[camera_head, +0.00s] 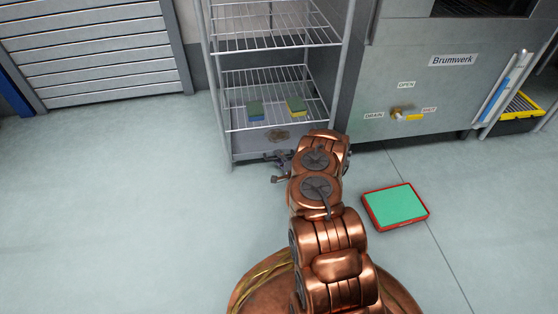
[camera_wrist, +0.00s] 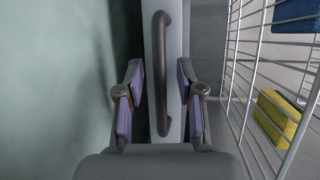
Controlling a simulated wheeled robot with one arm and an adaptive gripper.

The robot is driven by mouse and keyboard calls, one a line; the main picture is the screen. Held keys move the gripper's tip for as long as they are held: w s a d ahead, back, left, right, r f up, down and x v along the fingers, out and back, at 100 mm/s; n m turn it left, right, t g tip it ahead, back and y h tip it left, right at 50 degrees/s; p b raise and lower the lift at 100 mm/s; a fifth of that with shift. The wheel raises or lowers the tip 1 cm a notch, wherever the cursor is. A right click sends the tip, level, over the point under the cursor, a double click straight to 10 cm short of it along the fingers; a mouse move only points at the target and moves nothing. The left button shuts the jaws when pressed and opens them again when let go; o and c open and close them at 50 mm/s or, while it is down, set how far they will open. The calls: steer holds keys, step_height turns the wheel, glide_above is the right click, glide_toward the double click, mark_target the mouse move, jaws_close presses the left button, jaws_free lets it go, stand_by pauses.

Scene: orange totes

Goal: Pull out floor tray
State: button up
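A grey panel with a dark bar handle (camera_wrist: 162,75) fills the middle of the wrist view; I take it as the front of the floor tray. The tray (camera_head: 247,146) shows in the head view at the bottom of the wire rack, partly hidden by my arm. A brown patch lies on it. My gripper (camera_head: 279,167) is low in front of the rack. In the wrist view my gripper (camera_wrist: 160,108) is open, its two fingers apart on either side of the handle's line. No finger clearly touches the handle. I cannot tell the remaining distance.
A red tray with a green top (camera_head: 395,204) lies on the floor to the right. A steel machine (camera_head: 405,85) stands right of the rack. The floor at left is clear.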

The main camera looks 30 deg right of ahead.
jaws_close()
stand_by(0.7)
